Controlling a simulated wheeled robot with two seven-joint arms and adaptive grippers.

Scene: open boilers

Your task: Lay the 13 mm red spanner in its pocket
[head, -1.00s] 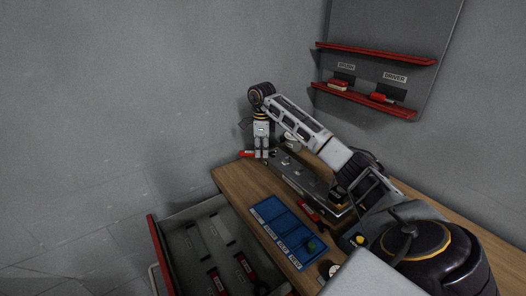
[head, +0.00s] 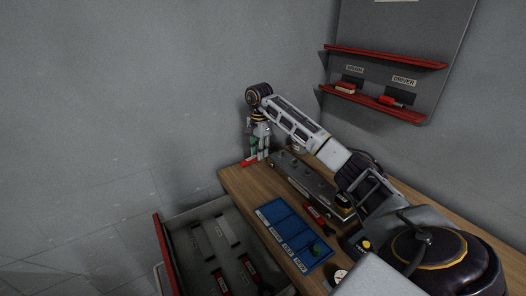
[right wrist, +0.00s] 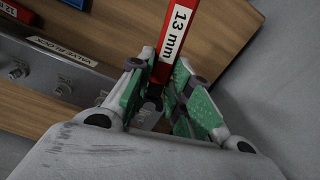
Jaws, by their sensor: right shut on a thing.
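The red 13 mm spanner (right wrist: 176,32) fills the top middle of the right wrist view, its white label reading "13 mm". My right gripper (right wrist: 160,88) is shut on its near, dark end between green-padded fingers. In the head view my right gripper (head: 259,152) is at the far left end of the bench, with the red spanner (head: 249,161) at its fingertips. I cannot tell if the spanner still touches the bench. The open drawer (head: 163,245) at lower left holds pale pocket-like shapes (head: 226,231) and red spanners (head: 248,268). My left gripper is out of view.
A blue compartment tray (head: 272,215) lies on the wooden bench (head: 240,183) beside the drawer. A grey metal block (head: 301,178) with fittings stands behind it. Red shelves (head: 385,104) hang on the back wall. The space above the drawer is clear.

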